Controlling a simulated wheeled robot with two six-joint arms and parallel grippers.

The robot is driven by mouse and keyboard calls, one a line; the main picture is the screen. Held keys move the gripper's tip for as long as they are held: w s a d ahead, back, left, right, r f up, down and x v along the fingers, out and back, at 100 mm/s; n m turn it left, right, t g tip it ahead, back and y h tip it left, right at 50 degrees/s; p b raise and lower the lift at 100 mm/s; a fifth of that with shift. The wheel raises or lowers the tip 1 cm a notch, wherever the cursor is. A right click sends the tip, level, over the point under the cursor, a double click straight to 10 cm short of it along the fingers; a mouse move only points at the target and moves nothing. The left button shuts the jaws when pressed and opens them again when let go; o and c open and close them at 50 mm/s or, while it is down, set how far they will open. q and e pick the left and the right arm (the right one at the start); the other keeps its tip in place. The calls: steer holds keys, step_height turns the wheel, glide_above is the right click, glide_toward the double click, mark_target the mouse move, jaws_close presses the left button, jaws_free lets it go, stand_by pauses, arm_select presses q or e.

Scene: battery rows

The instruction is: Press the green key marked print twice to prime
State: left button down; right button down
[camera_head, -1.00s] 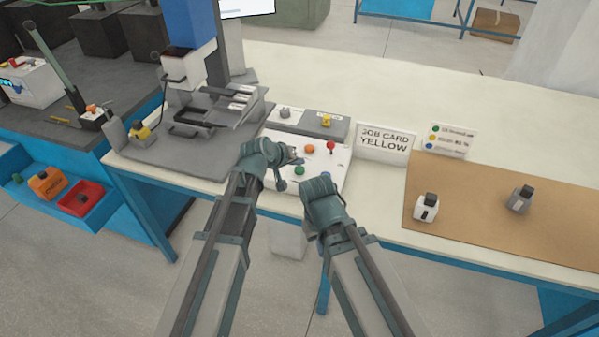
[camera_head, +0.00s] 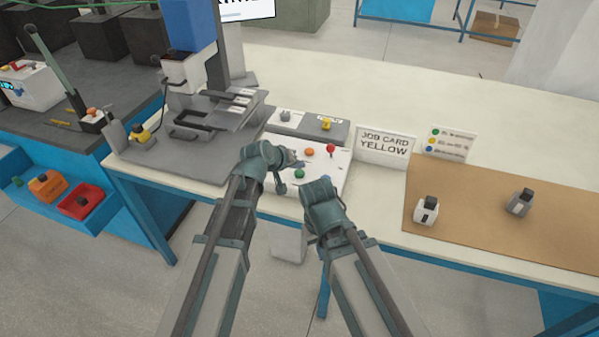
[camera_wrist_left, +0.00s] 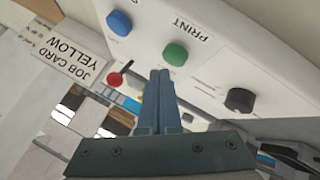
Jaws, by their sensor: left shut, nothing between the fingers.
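The green key (camera_wrist_left: 175,54) marked PRINT sits on a white control panel (camera_wrist_left: 215,72) in the left wrist view. It also shows in the head view (camera_head: 299,173). My left gripper (camera_wrist_left: 160,74) is shut and empty. Its fingertips appear just beside the green key in the left wrist view; I cannot tell whether they touch it or how far above the panel they are. In the head view my left wrist partly covers the panel. My right arm's wrist is beside the panel's front right; its fingers are hidden.
On the panel are a blue key (camera_wrist_left: 119,22), a black knob (camera_wrist_left: 240,100) and a red-tipped lever (camera_wrist_left: 115,79). The head view shows an orange key (camera_head: 309,152). A job card reading YELLOW (camera_head: 385,144) stands right of it. A printing machine (camera_head: 190,75) stands left.

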mark_target(298, 175)
arm_select(q)
steer(key=shift+f, duration=0.15)
stand_by(0.8)
steer(key=shift+f+b, duration=0.3)
steer(key=shift+b, duration=0.15)
steer(key=shift+f+b, duration=0.5)
stand_by(0.5)
steer(key=shift+r, duration=0.15)
steer(key=shift+r+p, duration=0.85)
steer(key=shift+p, duration=0.1)
step_height(298, 175, up, 5)
steer(key=p, duration=0.5)
